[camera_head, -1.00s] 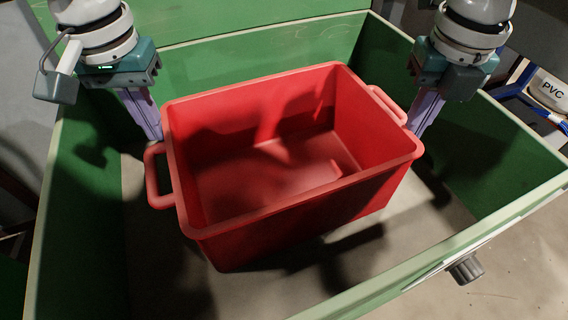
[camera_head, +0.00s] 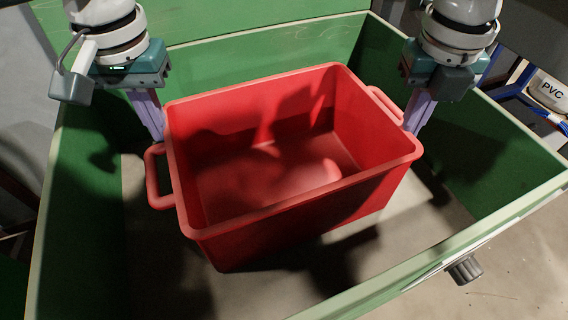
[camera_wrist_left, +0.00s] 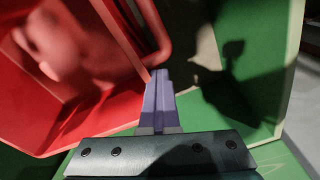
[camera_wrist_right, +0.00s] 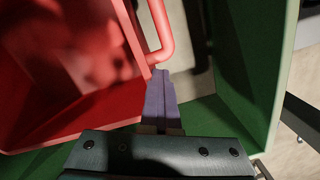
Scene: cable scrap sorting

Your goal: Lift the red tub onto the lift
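The red tub (camera_head: 295,222) is an open box with a loop handle at each end, standing upright on the grey floor of a green-walled enclosure. Its left handle (camera_head: 153,180) and right handle (camera_head: 386,104) show in the head view. My left gripper (camera_head: 157,134) points down by the tub's left end, behind the left handle. In the left wrist view its purple fingers (camera_wrist_left: 160,75) are together, close to a handle's root. My right gripper (camera_head: 411,130) is down at the tub's right end, fingers together beside the handle (camera_wrist_right: 163,30). Contact is unclear. I cannot identify the lift.
Green walls surround the tub, with the back wall (camera_head: 250,43) close behind my grippers and the right wall (camera_head: 470,130) near my right gripper. A dark knob (camera_head: 465,269) sits outside the front right edge. A container marked PVC (camera_head: 548,90) stands beyond the right wall.

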